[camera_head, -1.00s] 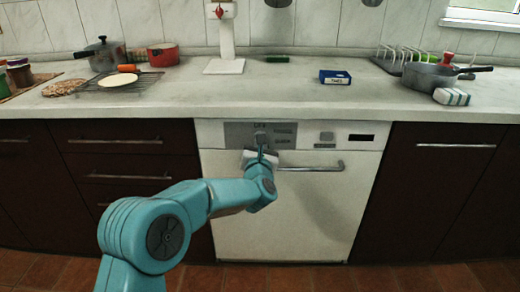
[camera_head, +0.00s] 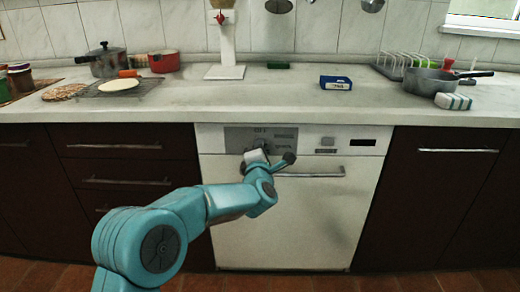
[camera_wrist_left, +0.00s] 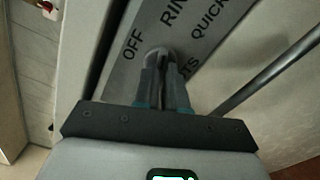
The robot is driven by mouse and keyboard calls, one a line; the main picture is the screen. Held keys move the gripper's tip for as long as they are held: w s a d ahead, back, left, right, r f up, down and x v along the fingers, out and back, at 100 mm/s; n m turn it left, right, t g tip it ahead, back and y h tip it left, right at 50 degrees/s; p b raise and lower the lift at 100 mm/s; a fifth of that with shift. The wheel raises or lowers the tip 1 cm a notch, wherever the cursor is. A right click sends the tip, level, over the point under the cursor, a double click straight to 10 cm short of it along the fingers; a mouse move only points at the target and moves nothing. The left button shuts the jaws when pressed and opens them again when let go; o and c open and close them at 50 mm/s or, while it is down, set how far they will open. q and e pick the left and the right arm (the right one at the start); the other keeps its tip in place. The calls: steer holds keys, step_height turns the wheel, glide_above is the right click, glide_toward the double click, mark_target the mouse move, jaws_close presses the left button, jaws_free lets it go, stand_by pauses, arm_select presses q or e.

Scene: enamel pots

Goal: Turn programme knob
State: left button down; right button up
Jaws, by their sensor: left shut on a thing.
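The white dishwasher (camera_head: 300,215) stands under the counter, with a grey programme panel (camera_head: 285,134) at its top left. My left gripper (camera_head: 260,147) is at this panel, mostly hidden behind my own wrist. In the left wrist view, the fingers (camera_wrist_left: 162,72) are shut on the grey programme knob (camera_wrist_left: 159,51). The wrist is rolled, so the panel slants across that view. The labels OFF, RIN…, QUICK and …OTS show around the knob; some are partly cut off or covered. The knob's pointer is hidden by the fingers. My right gripper is not in view.
The dishwasher's bar handle (camera_head: 318,172) runs just right of and below the gripper; it also shows in the wrist view (camera_wrist_left: 268,74). A small button (camera_head: 327,142) and a dark display (camera_head: 362,142) sit farther right. Pots and a blue box (camera_head: 335,83) stand on the counter (camera_head: 290,105).

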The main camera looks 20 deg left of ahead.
arm_select(q)
steer(key=m+p, duration=0.2)
steer(key=m, duration=0.4)
steer(key=shift+r+m, duration=0.15)
steer(key=shift+m, duration=0.15)
steer(key=m+p, duration=0.3)
steer(key=m, duration=0.3)
steer(key=shift+r, duration=0.1)
steer(key=m+p, duration=0.2)
steer(key=m, duration=0.2)
steer(key=shift+m, duration=0.4)
steer(key=m+p, duration=0.2)
steer(key=m, duration=0.2)
steer(key=shift+d+m, duration=0.1)
steer(key=shift+m, duration=0.2)
steer(key=c, duration=1.2)
jaws_free()
